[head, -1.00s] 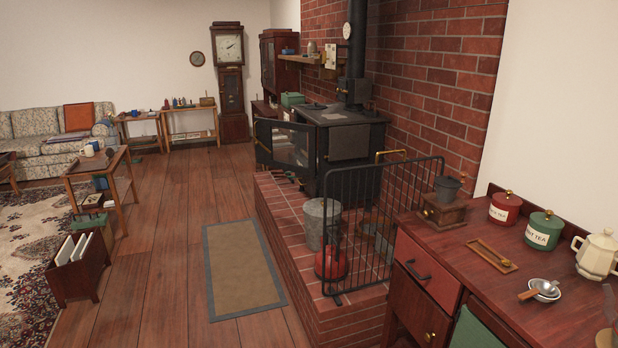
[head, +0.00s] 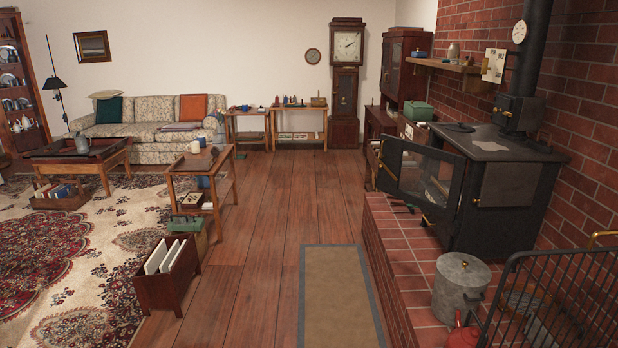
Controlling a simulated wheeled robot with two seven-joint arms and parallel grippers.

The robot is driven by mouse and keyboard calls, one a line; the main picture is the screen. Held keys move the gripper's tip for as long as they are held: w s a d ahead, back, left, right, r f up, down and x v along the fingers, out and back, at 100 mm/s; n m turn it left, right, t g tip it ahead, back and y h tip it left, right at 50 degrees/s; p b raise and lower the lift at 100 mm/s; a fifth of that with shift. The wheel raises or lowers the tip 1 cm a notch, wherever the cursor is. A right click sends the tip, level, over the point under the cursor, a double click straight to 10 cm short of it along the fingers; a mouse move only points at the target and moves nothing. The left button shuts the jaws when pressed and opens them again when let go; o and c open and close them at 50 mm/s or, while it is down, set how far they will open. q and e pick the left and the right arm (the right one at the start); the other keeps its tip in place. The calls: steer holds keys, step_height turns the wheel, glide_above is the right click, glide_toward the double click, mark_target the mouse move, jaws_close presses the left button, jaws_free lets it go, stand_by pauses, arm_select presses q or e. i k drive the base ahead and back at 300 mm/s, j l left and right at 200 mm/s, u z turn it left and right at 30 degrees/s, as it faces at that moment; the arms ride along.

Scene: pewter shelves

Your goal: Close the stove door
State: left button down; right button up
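The black stove (head: 505,195) stands on the raised brick hearth at the right of the head view, against the brick wall. Its glass-paned door (head: 418,178) hangs open, swung out to the left over the hearth edge. The door's hinge side appears to meet the stove's front left. Neither of my grippers shows in the view.
The brick hearth (head: 402,261) has a raised edge along the floor. A flat mat (head: 340,295) lies on the wooden floor, which is clear ahead.

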mark_target(391, 149)
steer(key=i, duration=1.45)
steer(key=i+j+z, duration=0.15)
steer(key=i+z, duration=0.3)
steer(key=i, duration=0.15)
steer(key=i+j+z, duration=0.45)
steer(key=i, duration=0.15)
steer(key=i+j+z, duration=0.9)
steer(key=j, duration=0.3)
